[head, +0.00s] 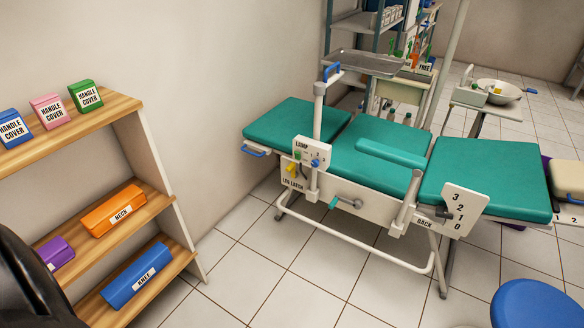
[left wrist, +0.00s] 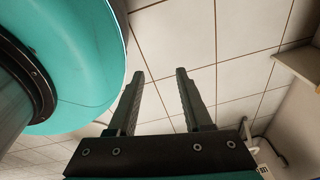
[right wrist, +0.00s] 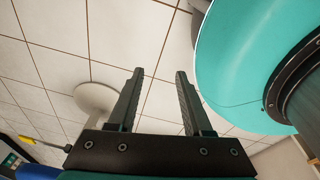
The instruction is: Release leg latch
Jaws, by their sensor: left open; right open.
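My left gripper (left wrist: 163,75) is open and empty over floor tiles in the left wrist view. My right gripper (right wrist: 160,75) is open and empty over floor tiles in the right wrist view. Neither gripper shows in the head view, and neither wrist view shows the latch.
A wooden shelf (head: 150,207) with handle covers and coloured boxes stands at the left. A blue stool (head: 536,304) is at the lower right. A lamp post (head: 318,110) rises by the panel. Tiled floor (head: 310,275) in front of the chair is clear.

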